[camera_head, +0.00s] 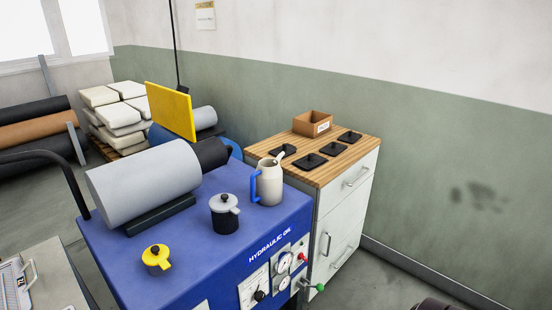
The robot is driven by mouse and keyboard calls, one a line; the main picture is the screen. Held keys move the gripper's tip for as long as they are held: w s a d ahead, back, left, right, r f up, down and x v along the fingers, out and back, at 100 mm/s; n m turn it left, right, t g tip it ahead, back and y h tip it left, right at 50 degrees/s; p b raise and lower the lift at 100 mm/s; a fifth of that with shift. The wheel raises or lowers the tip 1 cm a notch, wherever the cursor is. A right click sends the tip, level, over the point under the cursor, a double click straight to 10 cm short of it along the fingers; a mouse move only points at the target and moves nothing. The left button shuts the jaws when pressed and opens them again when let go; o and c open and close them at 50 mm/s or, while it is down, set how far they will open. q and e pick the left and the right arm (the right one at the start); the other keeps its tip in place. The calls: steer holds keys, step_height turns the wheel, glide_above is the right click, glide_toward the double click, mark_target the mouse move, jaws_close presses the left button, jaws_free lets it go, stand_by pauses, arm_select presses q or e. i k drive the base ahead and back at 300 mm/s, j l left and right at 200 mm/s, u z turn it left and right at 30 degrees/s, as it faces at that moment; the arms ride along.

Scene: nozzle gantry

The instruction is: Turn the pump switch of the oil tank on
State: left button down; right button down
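The blue oil tank (190,263) stands in the lower middle, with "HYDRAULIC OIL" on its front. The front carries a white panel with a black knob (260,295), two round gauges (284,262) and a small red knob (302,256). A lever with a green ball end (320,287) sticks out at the lower right of the front. I cannot tell which of these is the pump switch, nor its setting. The lower part of the front is cut off by the picture's edge. No gripper fingers of mine show.
On the tank are a grey cylinder (145,182), a yellow cap (156,258), a grey-lidded filler (224,212) and a blue-handled jug (269,182). A wood-topped cabinet (330,172) stands close behind right. Floor is clear to the right. A dark, unclear shape is cut off bottom right.

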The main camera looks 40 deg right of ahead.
mark_target(301, 256)
steer(key=z, duration=1.6)
